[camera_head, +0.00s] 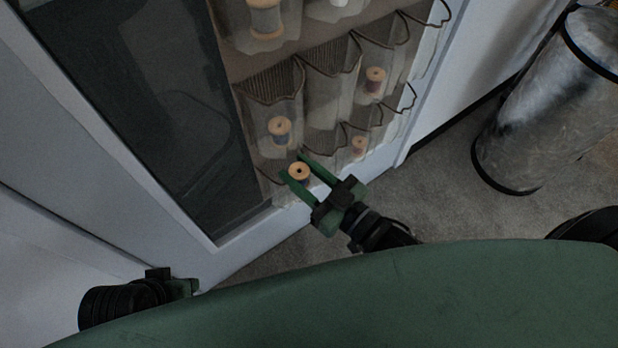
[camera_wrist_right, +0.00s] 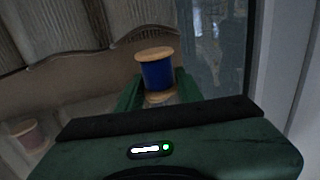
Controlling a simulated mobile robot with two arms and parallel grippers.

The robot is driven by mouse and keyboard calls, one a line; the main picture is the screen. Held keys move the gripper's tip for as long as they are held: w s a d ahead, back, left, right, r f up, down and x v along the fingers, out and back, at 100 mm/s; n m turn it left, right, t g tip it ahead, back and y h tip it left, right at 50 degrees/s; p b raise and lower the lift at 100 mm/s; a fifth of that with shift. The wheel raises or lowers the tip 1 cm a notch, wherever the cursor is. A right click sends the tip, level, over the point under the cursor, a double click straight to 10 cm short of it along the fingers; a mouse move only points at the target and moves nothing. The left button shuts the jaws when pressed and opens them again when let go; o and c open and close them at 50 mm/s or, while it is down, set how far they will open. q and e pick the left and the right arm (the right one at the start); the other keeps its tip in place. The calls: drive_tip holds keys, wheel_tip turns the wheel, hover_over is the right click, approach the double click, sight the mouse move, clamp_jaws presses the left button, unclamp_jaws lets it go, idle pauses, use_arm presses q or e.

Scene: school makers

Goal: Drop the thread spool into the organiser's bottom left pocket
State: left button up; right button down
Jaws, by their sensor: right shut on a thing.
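The thread spool (camera_head: 299,172), blue thread between pale wooden ends, is held between the fingers of my right gripper (camera_head: 295,167). It shows upright in the right wrist view (camera_wrist_right: 157,75), between the green fingertips (camera_wrist_right: 158,88). The organiser (camera_head: 300,55) hangs on a door, with rows of see-through pockets. The held spool is at the left end of its lowest row, over the bottom left pocket (camera_head: 268,184); whether it is inside the rim I cannot tell. My left gripper (camera_head: 184,287) is at the lower left, away from the organiser, its fingers mostly hidden.
Other spools sit in pockets: one above the held spool (camera_head: 279,131), one at upper right (camera_head: 375,80), one in the low row (camera_head: 359,146). A dark glass panel (camera_head: 140,95) lies left of the organiser. A grey cylinder (camera_head: 545,110) stands at right.

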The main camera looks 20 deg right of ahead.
drive_tip(key=x, duration=0.2)
drive_tip(key=shift+w+r, duration=0.1)
drive_tip(key=shift+w, duration=0.35)
drive_tip(key=shift+d+p+x, duration=0.25)
drive_tip(key=shift+p+x, duration=0.15)
drive_tip(key=shift+x, duration=0.85)
drive_tip(key=shift+w, duration=0.1)
drive_tip(key=c, duration=0.9)
unclamp_jaws()
drive_tip(key=shift+o, duration=0.2)
drive_tip(key=shift+w+d, duration=0.1)
